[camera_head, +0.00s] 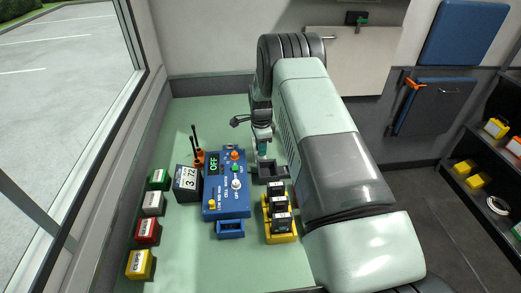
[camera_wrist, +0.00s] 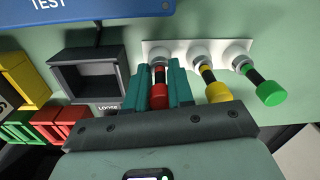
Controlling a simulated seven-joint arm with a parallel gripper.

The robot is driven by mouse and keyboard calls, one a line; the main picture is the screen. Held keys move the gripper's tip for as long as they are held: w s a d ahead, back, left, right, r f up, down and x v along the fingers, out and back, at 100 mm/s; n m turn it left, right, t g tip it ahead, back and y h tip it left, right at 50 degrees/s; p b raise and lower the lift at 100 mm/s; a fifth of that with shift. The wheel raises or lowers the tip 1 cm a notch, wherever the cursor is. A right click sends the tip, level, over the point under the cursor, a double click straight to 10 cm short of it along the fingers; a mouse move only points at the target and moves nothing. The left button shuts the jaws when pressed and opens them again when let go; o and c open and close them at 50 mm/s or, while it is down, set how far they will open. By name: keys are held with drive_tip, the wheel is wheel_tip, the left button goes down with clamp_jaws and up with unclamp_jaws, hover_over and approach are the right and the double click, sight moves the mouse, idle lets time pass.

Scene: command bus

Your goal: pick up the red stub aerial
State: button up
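The red stub aerial (camera_wrist: 159,92) is in the middle of the wrist view, between the two teal fingers of my gripper (camera_wrist: 159,78). The fingers lie close along both its sides with no clear gap, so my gripper looks shut on it. Its far end points at a grey socket on a white plate (camera_wrist: 195,49); I cannot tell whether it is still seated. A yellow stub aerial (camera_wrist: 213,83) and a green one (camera_wrist: 262,85) stand in the same row to the right. In the head view my gripper (camera_head: 263,152) is low over the bench and the aerial is hidden.
An open dark tray (camera_wrist: 68,88) marked LOOSE is just left of my fingers. The blue control box (camera_head: 227,206) is left of my gripper. A yellow rack (camera_head: 289,237) of black packs stands nearer. Coloured blocks (camera_head: 148,232) line the bench's left edge.

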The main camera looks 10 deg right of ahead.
clamp_jaws()
drive_tip(key=shift+r, duration=0.1)
wheel_tip(320, 180, up, 10)
drive_tip(key=shift+f, duration=0.1)
idle(0.8)
drive_tip(key=shift+w+a+f, duration=0.95)
drive_tip(key=shift+a+f, duration=0.3)
drive_tip(key=shift+a, duration=0.6)
drive_tip(key=shift+w+a+f, duration=0.95)
drive_tip(key=shift+a+f, duration=0.25)
drive_tip(key=shift+a, duration=0.6)
drive_tip(key=shift+w+a+f, duration=0.95)
drive_tip(key=shift+a+f, duration=0.3)
drive_tip(key=shift+a, duration=0.6)
drive_tip(key=shift+f, duration=0.15)
